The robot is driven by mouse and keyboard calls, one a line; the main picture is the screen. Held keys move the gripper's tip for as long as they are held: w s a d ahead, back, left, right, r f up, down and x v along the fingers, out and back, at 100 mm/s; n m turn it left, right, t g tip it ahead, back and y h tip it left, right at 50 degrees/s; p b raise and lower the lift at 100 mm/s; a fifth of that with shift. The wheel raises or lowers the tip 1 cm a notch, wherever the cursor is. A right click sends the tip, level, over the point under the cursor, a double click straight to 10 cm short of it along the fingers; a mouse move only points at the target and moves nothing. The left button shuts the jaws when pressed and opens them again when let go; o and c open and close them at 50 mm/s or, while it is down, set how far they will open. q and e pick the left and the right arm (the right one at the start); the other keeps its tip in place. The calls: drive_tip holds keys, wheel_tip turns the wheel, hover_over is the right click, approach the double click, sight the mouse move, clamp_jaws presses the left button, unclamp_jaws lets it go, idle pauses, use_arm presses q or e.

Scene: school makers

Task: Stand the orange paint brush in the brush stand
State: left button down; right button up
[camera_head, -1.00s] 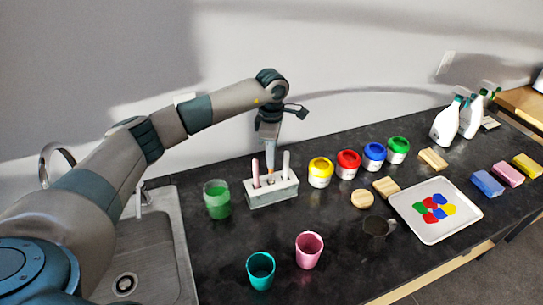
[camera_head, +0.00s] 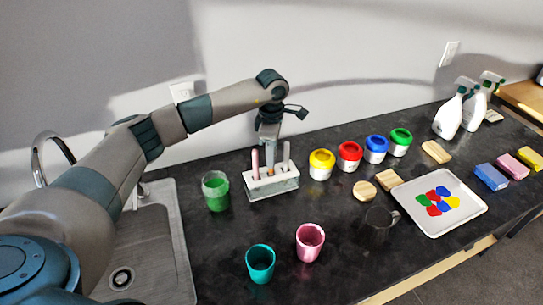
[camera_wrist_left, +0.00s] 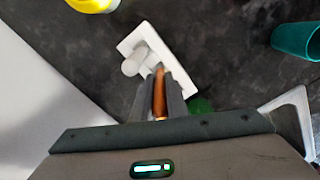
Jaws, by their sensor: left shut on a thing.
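The brush stand (camera_head: 285,187) is a pale block with holes along its top, near the wall, and it holds two upright brushes, one pink (camera_head: 255,165) and one pale (camera_head: 286,157). My left gripper (camera_head: 270,160) is directly over the stand, pointing down between those brushes. It is shut on the orange paint brush (camera_wrist_left: 160,93), which shows between the fingers in the left wrist view. In the head view only a small orange bit (camera_head: 270,171) shows at the stand's top. The brush's lower end is hidden, so I cannot tell how deep it sits. My right gripper is out of view.
A green jar (camera_head: 216,192) stands close left of the stand, and a yellow paint pot (camera_head: 321,165) to its right. Teal (camera_head: 260,264) and pink (camera_head: 310,243) cups stand in front. A sink (camera_head: 150,245) is at the left. Dark counter between stand and cups is clear.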

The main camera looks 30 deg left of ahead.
use_arm(q)
drive_tip(key=shift+f, duration=0.1)
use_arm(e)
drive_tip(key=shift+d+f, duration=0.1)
use_arm(q)
drive_tip(key=c, duration=1.7)
unclamp_jaws()
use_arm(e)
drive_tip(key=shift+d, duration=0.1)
use_arm(q)
drive_tip(key=shift+o, duration=0.2)
